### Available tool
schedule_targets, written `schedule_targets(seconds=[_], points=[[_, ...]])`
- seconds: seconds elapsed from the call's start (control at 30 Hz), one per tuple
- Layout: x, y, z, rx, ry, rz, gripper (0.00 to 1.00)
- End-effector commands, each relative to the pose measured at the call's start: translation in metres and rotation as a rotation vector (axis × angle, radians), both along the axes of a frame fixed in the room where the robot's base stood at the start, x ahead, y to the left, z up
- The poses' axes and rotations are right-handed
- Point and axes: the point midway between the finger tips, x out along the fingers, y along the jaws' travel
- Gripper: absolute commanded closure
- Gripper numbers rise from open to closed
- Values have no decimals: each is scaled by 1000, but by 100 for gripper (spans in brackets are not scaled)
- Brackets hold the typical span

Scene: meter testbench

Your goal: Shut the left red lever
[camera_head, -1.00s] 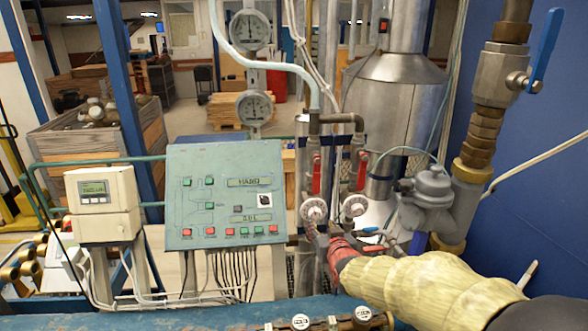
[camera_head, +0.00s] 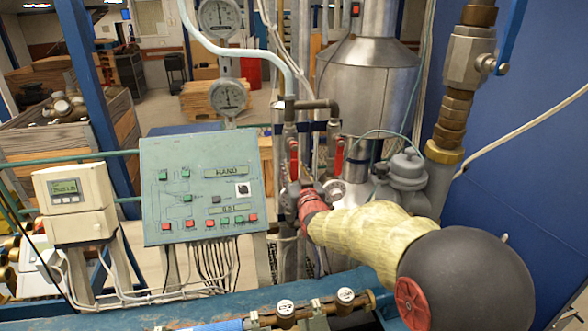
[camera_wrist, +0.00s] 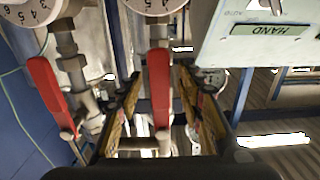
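Two red levers stand upright side by side on vertical pipes right of the panel. The left red lever (camera_head: 293,160) is the one nearer the panel; the right red lever (camera_head: 338,157) is beside it. In the wrist view, which is turned over, the left lever (camera_wrist: 159,88) shows between the two fingers and the right lever (camera_wrist: 47,88) stands outside them. My gripper (camera_wrist: 160,100) is open around the left lever; contact cannot be told. In the head view my gripper (camera_head: 296,196) is at the lower end of the left lever, its fingertips partly hidden.
A green control panel (camera_head: 202,185) and a meter box (camera_head: 75,203) stand left of my gripper. Round gauges (camera_head: 228,97) are above. A metal tank (camera_head: 368,75) stands behind the levers. A blue bench edge (camera_head: 185,310) with brass fittings runs along the front.

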Motion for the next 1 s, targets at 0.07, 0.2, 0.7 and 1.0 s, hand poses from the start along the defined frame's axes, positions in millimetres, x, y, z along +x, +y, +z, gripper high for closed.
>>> schedule_targets(seconds=[0.07,0.2,0.7,1.0], points=[[3,1,0,0,0,0,63],[4,1,0,0,0,0,63],[4,1,0,0,0,0,83],[4,1,0,0,0,0,100]])
